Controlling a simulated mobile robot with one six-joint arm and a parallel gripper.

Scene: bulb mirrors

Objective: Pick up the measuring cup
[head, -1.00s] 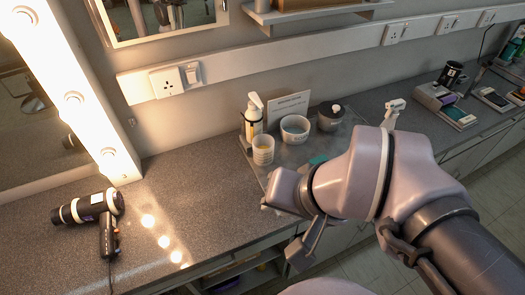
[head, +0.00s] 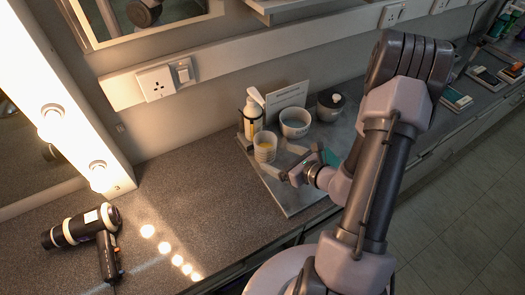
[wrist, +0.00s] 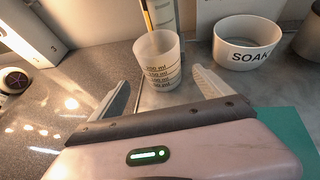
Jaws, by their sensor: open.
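The measuring cup (head: 265,147) is a small translucent cup with a yellowish tint inside, upright on the grey tray (head: 290,199) near its left edge. In the wrist view the cup (wrist: 158,62) shows dark ml markings and stands just ahead, between the lines of the two fingers. My gripper (head: 280,162) is low over the tray, right in front of the cup. In the wrist view my gripper (wrist: 161,78) is open and empty, with a finger to each side of the cup. I cannot tell whether the fingertips reach past its near wall.
A SOAK bowl (head: 295,122) and a dark jar (head: 330,105) stand to the right, with a card (head: 287,96) behind. A teal item (head: 329,157) lies right of my gripper. A hair dryer (head: 85,230) lies left; the counter between is clear.

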